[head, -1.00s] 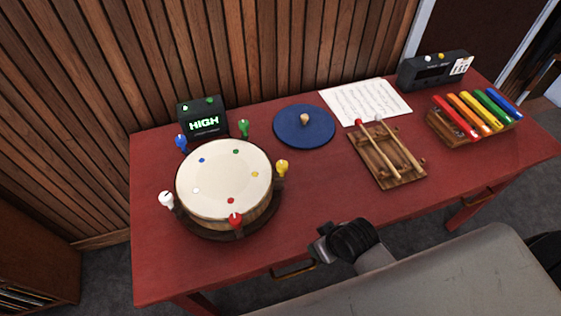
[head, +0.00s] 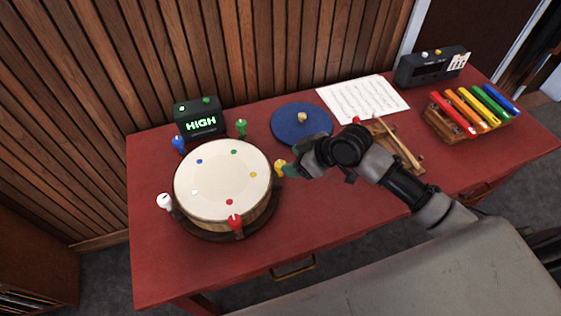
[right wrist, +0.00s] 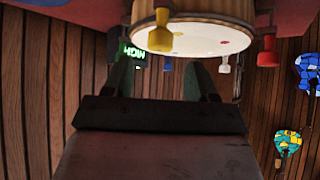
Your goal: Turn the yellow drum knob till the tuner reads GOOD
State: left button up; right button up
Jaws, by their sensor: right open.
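The drum (head: 222,182) stands on the left of the red table, with coloured knobs around its rim. The yellow knob (head: 279,166) is on its right side, partly hidden by my right gripper (head: 291,171). The tuner (head: 200,122) behind the drum reads HIGH in green. In the right wrist view my right gripper (right wrist: 160,78) is open, its two green fingers apart with nothing held between them. The yellow knob (right wrist: 160,39) shows just beyond the fingertips, about midway between them. I cannot tell whether they touch it. My left gripper is not in view.
Other knobs near the yellow one are green (head: 241,127) and red (head: 235,222). A blue round mat (head: 290,125), a sheet of music (head: 362,99), a wooden rack with mallets (head: 405,148) and a coloured xylophone (head: 475,112) lie to the right. The table's front left is clear.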

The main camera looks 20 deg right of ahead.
aim_at(281, 163)
jog(key=x, duration=0.5)
jog(key=shift+w+a+f, duration=0.2)
jog(key=shift+w+f, duration=0.05)
jog(key=shift+f, duration=0.05)
jog(key=c, duration=0.9)
jog(key=n+g+y+b, duration=0.1)
jog(key=n+g+b, duration=0.1)
jog(key=n+b, duration=0.1)
jog(key=shift+f, duration=0.2)
jog(key=shift+r+n+g+y+b, duration=0.2)
jog(key=shift+n+g+y+b, duration=0.4)
jog(key=shift+n+g+b, duration=0.7)
jog(key=o, duration=0.9)
jog(key=b+v, duration=0.2)
jog(key=v, duration=0.9)
jog(key=shift+s, duration=0.15)
